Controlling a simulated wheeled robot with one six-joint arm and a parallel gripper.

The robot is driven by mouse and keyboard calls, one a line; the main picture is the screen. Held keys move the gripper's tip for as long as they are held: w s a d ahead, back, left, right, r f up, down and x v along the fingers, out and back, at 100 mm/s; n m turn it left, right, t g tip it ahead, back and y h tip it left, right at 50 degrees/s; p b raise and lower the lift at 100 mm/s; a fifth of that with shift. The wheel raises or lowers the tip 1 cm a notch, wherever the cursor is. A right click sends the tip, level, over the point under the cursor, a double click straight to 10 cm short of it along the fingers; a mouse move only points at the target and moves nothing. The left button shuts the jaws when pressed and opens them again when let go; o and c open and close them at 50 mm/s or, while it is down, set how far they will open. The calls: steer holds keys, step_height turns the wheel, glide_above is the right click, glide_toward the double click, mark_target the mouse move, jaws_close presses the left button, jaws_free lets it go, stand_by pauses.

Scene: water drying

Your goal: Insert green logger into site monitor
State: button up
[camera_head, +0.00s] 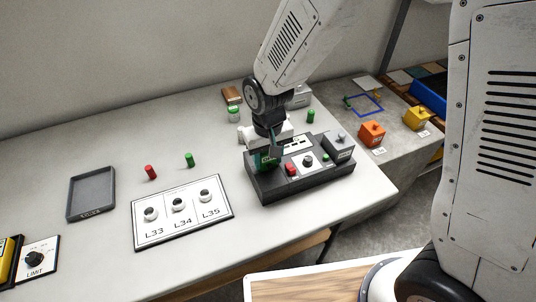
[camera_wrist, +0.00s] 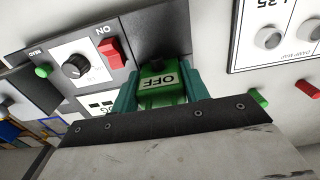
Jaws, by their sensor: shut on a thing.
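The site monitor appears to be the dark console (camera_head: 312,186) on the table, with a knob, a red switch and a green button; it also shows in the wrist view (camera_wrist: 155,22). My gripper (camera_head: 266,157) is over the console's left end, shut on the green logger (camera_wrist: 162,92). The logger, marked OFF, sits between my teal fingers, and a little of its green shows in the head view (camera_head: 262,163). It overlaps the console's dark end section beside the red switch (camera_wrist: 111,52). My fingers hide its lower part, so I cannot tell whether it is seated.
A panel (camera_head: 180,212) marked L33, L34, L35 lies front left, with a grey tray (camera_head: 91,193) beyond. Small red (camera_head: 150,172) and green (camera_head: 189,160) cylinders stand behind the panel. Orange (camera_head: 371,134) and yellow (camera_head: 417,118) blocks stand right.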

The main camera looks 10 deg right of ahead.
steer(key=o, duration=1.1)
steer(key=shift+c, duration=0.2)
step_height(320, 180, up, 8)
steer(key=shift+f, duration=0.15)
